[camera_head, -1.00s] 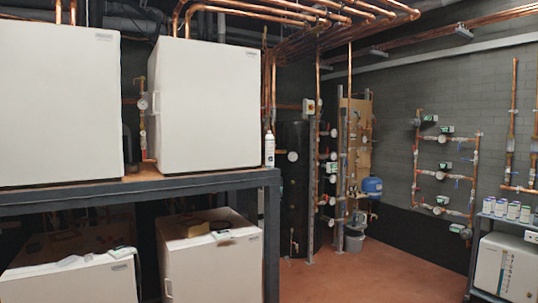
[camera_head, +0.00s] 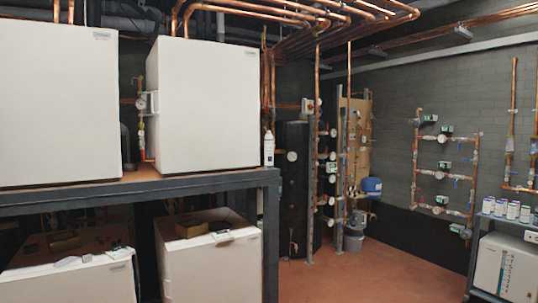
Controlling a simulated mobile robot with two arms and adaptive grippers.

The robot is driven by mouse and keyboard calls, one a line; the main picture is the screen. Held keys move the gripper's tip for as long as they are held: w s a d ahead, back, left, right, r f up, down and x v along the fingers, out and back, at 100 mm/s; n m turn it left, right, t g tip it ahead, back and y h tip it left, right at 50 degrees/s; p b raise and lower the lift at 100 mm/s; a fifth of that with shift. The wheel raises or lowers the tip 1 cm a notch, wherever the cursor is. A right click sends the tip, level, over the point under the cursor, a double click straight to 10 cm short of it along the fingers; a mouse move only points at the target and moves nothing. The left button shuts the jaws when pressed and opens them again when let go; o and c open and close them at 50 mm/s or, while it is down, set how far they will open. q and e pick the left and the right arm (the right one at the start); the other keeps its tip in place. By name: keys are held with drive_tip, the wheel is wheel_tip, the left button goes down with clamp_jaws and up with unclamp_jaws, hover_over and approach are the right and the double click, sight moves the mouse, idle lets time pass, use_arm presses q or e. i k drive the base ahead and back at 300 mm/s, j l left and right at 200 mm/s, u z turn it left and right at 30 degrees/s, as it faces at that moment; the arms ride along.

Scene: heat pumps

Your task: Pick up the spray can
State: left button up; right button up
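A slim white spray can (camera_head: 269,149) stands upright at the right end of the upper shelf (camera_head: 225,181), close beside the right-hand upper white heat pump box (camera_head: 207,104). Its lower part carries a label too small to read. Neither of my grippers is in view, and nothing touches the can except the shelf under it.
Two white boxes stand on the upper shelf and two more (camera_head: 212,268) below it, with small items on top. A dark tank (camera_head: 293,188) and copper pipes stand behind the shelf's right end. A grey bucket (camera_head: 353,240) stands farther back. The reddish floor (camera_head: 370,275) is clear in the middle.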

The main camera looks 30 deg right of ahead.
sight(268, 138)
drive_tip(key=i+l, duration=0.3)
drive_tip(key=i, duration=0.15)
drive_tip(key=i+l, duration=0.35)
drive_tip(key=i, duration=0.15)
drive_tip(key=i+l, duration=0.3)
drive_tip(key=i, duration=0.15)
drive_tip(key=i+l+z, duration=0.1)
drive_tip(key=i+l, duration=0.25)
drive_tip(key=i, duration=0.15)
